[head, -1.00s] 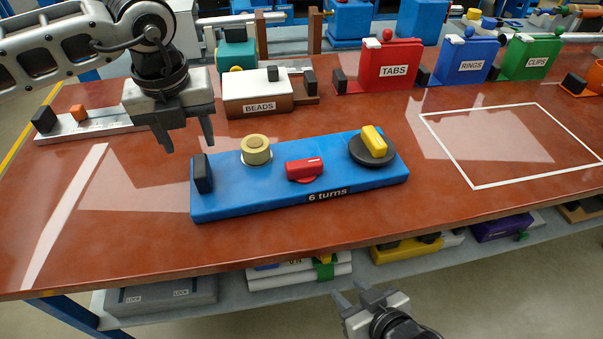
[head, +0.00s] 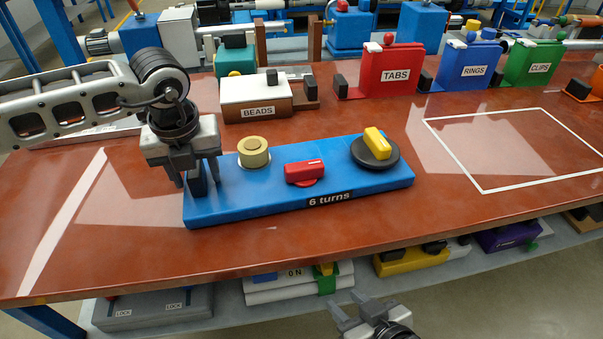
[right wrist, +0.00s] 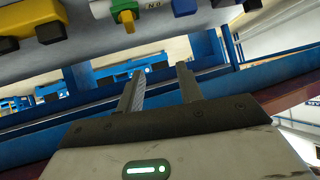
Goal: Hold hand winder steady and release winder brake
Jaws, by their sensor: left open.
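The hand winder is a blue block (head: 255,204) labelled "6 turns" on the red-brown table. It carries a cream spool (head: 253,152), a red knob (head: 304,172) and a black disc (head: 388,161) with a yellow handle (head: 376,142). A dark upright grip (head: 197,183) stands at its left end. My left gripper (head: 195,180) is open, pointing down, its fingers around or just in front of that grip; contact cannot be told. My right gripper (head: 352,312) is open and empty in front of the table, below its edge; its spread fingers show in the right wrist view (right wrist: 160,88).
A BEADS box (head: 240,98) stands behind the winder. TABS (head: 390,80), RINGS (head: 468,62) and CLIPS (head: 530,62) boxes stand at the back right. A white outlined area (head: 520,180) on the right is empty. A lower shelf (head: 225,309) holds several items.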

